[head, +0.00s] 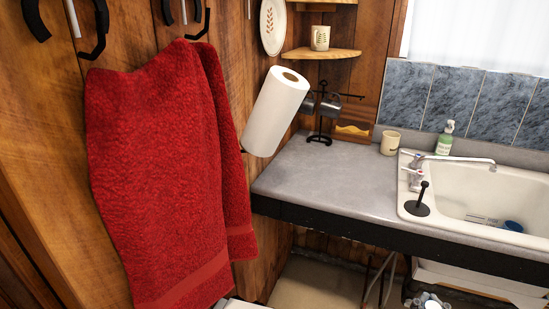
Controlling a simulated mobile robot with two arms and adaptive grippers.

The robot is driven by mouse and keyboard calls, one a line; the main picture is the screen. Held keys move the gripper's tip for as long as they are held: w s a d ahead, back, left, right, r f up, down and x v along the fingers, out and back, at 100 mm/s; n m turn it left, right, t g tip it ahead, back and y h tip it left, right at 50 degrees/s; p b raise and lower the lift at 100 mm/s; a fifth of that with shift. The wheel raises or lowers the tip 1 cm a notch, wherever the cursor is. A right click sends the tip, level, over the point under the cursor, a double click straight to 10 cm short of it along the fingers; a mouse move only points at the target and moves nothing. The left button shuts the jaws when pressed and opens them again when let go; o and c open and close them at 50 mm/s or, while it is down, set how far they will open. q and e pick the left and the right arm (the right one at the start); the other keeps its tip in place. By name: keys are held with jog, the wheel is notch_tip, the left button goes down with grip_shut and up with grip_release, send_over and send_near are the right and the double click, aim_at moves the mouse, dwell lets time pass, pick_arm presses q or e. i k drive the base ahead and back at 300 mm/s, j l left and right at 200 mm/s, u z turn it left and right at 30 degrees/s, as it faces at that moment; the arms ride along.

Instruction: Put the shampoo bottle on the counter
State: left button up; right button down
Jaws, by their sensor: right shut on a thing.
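My right gripper (429,302) shows only in part at the bottom edge of the head view, low in front of the counter. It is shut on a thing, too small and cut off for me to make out. The grey counter (335,184) runs from the middle to the right, with a clear top left of the sink. A green pump bottle (445,138) with a pale top stands behind the sink, against the tiles. I cannot tell whether it is a shampoo bottle. My left gripper is not in view.
A white sink (406,211) with a tap (455,159) fills the counter's right. A beige cup (390,143) and a black stand (321,112) are at the back. A paper towel roll (275,112) and red towel (165,170) hang at the left.

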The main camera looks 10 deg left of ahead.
aim_at(323, 169)
jog(key=i+u, duration=0.2)
jog(key=u, duration=0.25)
jog(key=i+l+u, duration=0.15)
jog(key=u, duration=0.3)
jog(key=i+l+u, duration=0.2)
jog(key=u, duration=0.2)
